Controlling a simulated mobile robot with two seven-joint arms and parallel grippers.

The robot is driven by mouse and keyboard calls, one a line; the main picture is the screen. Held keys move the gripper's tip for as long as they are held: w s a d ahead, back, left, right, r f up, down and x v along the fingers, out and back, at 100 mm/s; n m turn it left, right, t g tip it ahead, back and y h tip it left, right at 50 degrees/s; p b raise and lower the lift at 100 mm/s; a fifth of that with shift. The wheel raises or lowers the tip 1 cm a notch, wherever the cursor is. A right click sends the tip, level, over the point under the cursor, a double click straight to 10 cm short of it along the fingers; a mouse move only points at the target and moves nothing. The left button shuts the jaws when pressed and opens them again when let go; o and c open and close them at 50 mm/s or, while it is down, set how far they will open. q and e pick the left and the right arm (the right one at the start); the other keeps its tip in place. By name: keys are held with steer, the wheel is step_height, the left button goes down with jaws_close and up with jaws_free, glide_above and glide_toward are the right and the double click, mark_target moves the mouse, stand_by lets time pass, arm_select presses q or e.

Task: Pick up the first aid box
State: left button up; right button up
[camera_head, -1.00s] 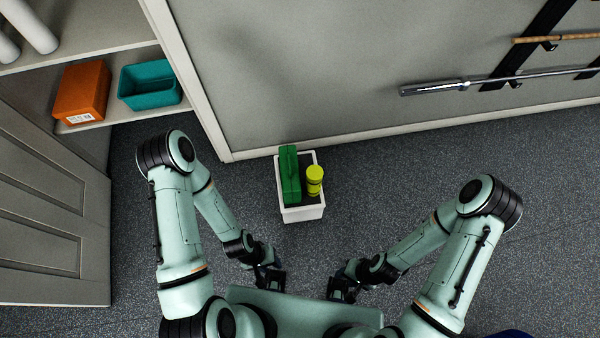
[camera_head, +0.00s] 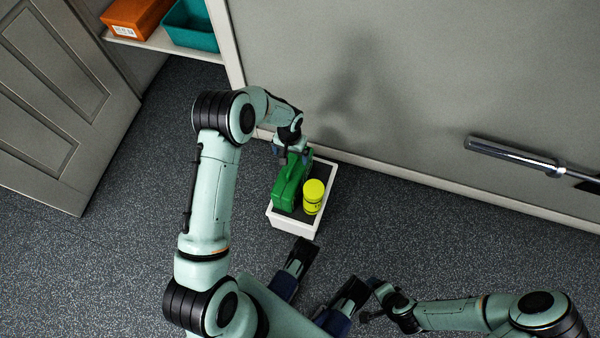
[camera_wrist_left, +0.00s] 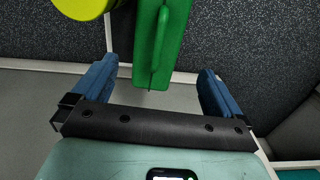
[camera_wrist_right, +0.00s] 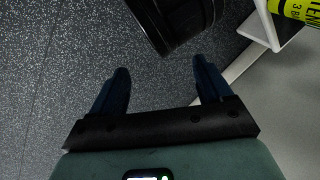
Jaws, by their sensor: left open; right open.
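The first aid box, a green case with a handle (camera_head: 288,187), stands in a white open bin (camera_head: 290,222) on the floor by the wall. It also shows in the left wrist view (camera_wrist_left: 160,35), with its handle towards the camera. My left gripper (camera_head: 291,152) is open at the box's far end. In the left wrist view its blue fingers (camera_wrist_left: 157,68) are apart, one on each side of the box's near end, with gaps visible on both sides. My right gripper (camera_wrist_right: 162,66) is open and empty, low and right of the bin.
A yellow can (camera_head: 313,196) stands in the bin right beside the box. The grey wall (camera_head: 400,90) rises close behind the bin. A shelf (camera_head: 160,40) with an orange box (camera_head: 135,14) and a teal tub (camera_head: 190,25) is at upper left. Floor right of the bin is clear.

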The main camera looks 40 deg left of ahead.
mark_target(292, 164)
arm_select(q)
step_height(292, 164, down, 8)
steer(key=shift+d+f+b, duration=0.1)
steer(key=shift+f+b, duration=0.05)
steer(key=shift+b, duration=0.8)
step_height(292, 164, down, 5)
steer(key=shift+s+d+r+b, duration=0.15)
steer(key=shift+b, duration=0.55)
steer(key=shift+r, duration=0.1)
steer(key=c, duration=1.7)
arm_select(e)
steer(key=shift+h, duration=0.3)
steer(key=d+f, duration=0.1)
steer(key=w+f, duration=0.1)
steer(key=f, duration=0.1)
steer(key=d+f, duration=0.1)
steer(key=shift+w+d+f, duration=0.25)
steer(key=shift+d+f, duration=0.05)
steer(key=shift+d, duration=0.05)
